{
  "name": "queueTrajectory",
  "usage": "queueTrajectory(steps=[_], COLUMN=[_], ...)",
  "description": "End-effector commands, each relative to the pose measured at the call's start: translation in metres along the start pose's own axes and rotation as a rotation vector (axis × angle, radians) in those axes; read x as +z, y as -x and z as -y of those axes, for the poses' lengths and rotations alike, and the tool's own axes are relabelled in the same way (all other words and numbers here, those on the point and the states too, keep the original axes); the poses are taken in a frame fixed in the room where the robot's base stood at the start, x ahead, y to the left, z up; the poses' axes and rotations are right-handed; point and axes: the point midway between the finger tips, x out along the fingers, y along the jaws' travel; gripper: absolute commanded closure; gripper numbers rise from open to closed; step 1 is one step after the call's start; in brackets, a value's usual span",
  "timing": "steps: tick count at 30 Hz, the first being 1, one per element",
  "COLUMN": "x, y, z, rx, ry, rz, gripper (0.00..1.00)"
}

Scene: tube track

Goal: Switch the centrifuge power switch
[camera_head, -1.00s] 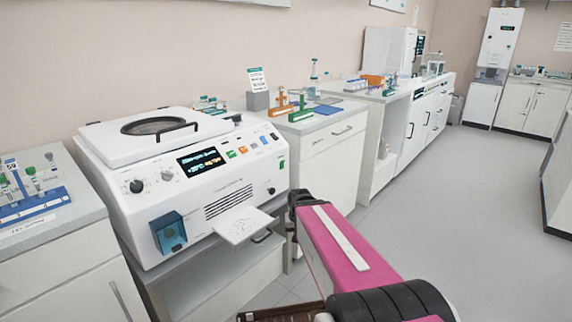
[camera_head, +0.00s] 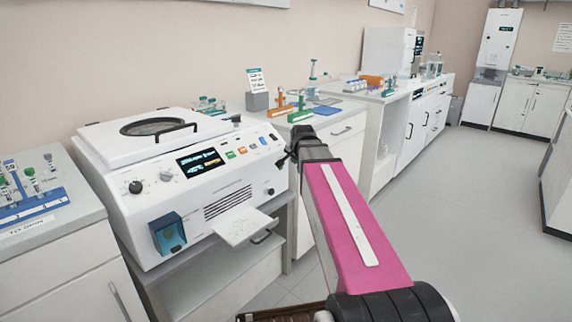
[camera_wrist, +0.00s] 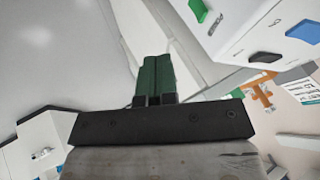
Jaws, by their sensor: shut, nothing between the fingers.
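The white centrifuge (camera_head: 130,190) stands on a bench at left, with a dark display, knobs and coloured buttons on its sloped front panel. The green switch at the panel's right end is hidden behind my gripper (camera_head: 283,161) in the head view. In the wrist view, a green rocker (camera_wrist: 197,10) shows on the white casing at the top, with a blue button (camera_wrist: 303,29) to its right. My gripper (camera_wrist: 157,75) is shut and empty, its green fingers together, below and left of the green rocker. I see a gap between them in the wrist view.
A flat white tray (camera_head: 243,225) juts from the centrifuge's front below my gripper. A bench with orange and green racks (camera_head: 300,115) stands just behind. A blue tube rack (camera_head: 32,205) is at far left. The floor (camera_head: 450,230) to the right is clear.

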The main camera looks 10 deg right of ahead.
Motion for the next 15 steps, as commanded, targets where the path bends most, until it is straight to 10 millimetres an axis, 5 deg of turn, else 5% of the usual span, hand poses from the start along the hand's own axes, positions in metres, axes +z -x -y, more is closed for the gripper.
queueTrajectory(steps=[15], x=[-0.0077], y=[0.0038], z=[0.0053], rx=[-0.012], ry=[-0.021], rz=[-0.014], gripper=[1.0])
